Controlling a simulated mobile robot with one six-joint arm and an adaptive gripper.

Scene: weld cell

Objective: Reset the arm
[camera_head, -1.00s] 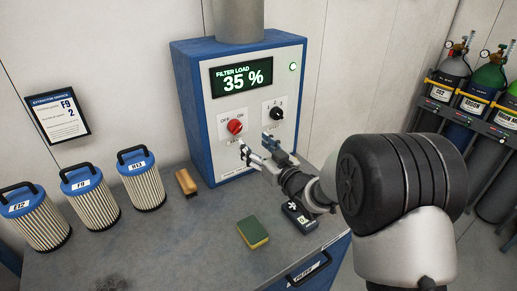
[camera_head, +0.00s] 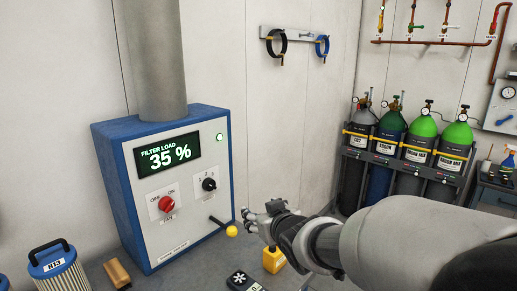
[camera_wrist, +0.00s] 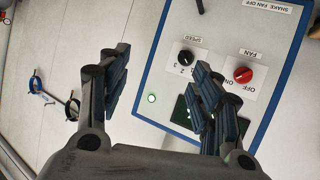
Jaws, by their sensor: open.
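My gripper (camera_head: 262,220) is at the right of the blue and white filter unit (camera_head: 224,165), by its lever with a yellow ball end (camera_head: 231,230). In the wrist view the two dark fingers of my gripper (camera_wrist: 163,85) are spread apart, with nothing between them. The panel fills the right of that view, with the black speed knob (camera_wrist: 186,57) and red fan knob (camera_wrist: 243,75); the right finger hides part of the panel. In the head view the display (camera_head: 166,154) reads 35 % filter load.
A filter cartridge (camera_head: 60,272) and a wooden-backed brush (camera_head: 117,273) are on the bench, left. A yellow object (camera_head: 273,260) and a black device (camera_head: 241,282) lie below my gripper.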

